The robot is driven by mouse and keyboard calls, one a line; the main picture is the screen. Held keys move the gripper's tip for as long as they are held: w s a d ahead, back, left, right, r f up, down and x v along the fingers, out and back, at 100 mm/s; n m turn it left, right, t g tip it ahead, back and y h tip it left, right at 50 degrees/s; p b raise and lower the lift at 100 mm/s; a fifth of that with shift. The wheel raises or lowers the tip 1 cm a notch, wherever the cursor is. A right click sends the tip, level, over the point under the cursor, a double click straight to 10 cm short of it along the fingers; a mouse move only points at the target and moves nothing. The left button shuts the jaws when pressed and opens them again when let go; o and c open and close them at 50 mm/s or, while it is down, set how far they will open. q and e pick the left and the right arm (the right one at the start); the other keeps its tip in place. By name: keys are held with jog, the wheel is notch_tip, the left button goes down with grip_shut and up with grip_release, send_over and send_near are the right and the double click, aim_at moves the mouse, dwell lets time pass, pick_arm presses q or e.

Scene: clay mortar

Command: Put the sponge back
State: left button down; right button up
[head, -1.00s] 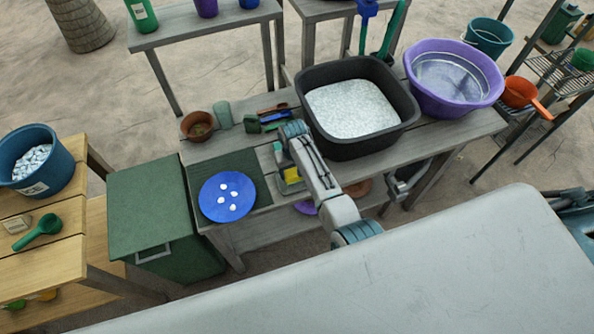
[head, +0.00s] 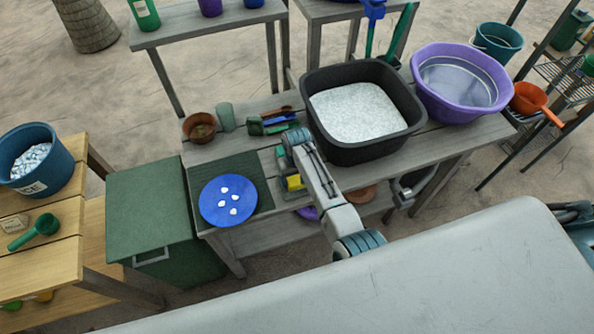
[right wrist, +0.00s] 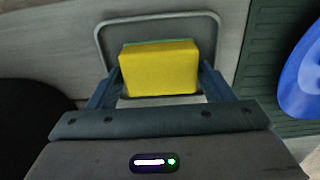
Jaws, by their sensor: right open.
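The sponge (right wrist: 160,68), yellow with a green layer at its far side, is at a shallow grey tray (right wrist: 229,30) in the right wrist view. My right gripper (right wrist: 160,82) is open, with one finger on each side of the sponge; I cannot tell whether they touch it. In the head view the sponge (head: 294,183) shows partly beside my right arm, which covers much of the tray. My left gripper is not in view.
A blue plate (head: 213,209) with white pieces lies on a dark green mat (head: 257,169) to the left. A black tub (head: 375,153) of white grains and a purple basin (head: 452,108) stand to the right. A brown pot (head: 199,134) is behind.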

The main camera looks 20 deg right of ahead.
aim_at(297, 177)
jog(key=shift+r, duration=0.45)
notch_tip(297, 177, up, 11)
jog(key=b, duration=0.2)
dwell(1.1)
